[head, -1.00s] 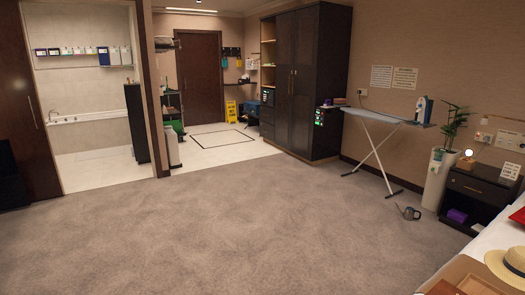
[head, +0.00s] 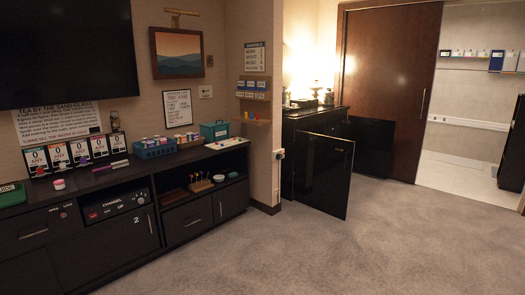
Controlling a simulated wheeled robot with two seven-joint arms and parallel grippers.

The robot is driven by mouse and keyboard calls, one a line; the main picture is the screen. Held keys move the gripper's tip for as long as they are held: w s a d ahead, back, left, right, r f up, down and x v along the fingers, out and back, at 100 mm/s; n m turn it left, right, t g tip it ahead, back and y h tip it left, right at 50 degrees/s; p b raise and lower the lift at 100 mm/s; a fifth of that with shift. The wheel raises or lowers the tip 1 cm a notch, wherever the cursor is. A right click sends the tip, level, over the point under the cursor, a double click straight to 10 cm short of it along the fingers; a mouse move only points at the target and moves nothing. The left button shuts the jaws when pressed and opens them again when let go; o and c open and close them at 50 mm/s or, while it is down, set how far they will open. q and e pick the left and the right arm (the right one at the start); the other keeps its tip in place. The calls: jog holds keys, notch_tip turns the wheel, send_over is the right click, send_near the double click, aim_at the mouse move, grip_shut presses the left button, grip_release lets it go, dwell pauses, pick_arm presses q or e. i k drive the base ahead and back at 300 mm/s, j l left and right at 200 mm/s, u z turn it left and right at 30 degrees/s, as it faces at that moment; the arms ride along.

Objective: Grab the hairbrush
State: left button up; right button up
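I cannot make out a hairbrush in the head view. Small items lie on the long dark cabinet (head: 95,193) at left, among them a flat dark and pinkish item (head: 110,166) too small to identify. Small objects also sit on its open shelf (head: 203,184), and I cannot tell whether one is a brush. Neither of my grippers is in view.
A dark minibar cabinet (head: 296,125) stands past the wall corner, with a dark door panel (head: 322,175) jutting into the room. A blue basket (head: 153,148) and a teal box (head: 214,131) are on the long cabinet. The carpet (head: 330,245) is clear in front.

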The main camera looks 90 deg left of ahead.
aim_at(116, 165)
jog(key=k+j+u, duration=0.25)
jog(key=u, duration=0.25)
jog(key=k+j+u, duration=0.15)
jog(key=j+u, duration=0.35)
jog(key=k+j+u, duration=0.1)
jog(key=j+u, duration=1.35)
jog(key=i+j+u, duration=0.1)
jog(key=j+u, duration=0.2)
jog(key=u, duration=0.2)
jog(key=i+j+u, duration=0.2)
jog(key=j+u, duration=0.3)
jog(key=l, duration=0.1)
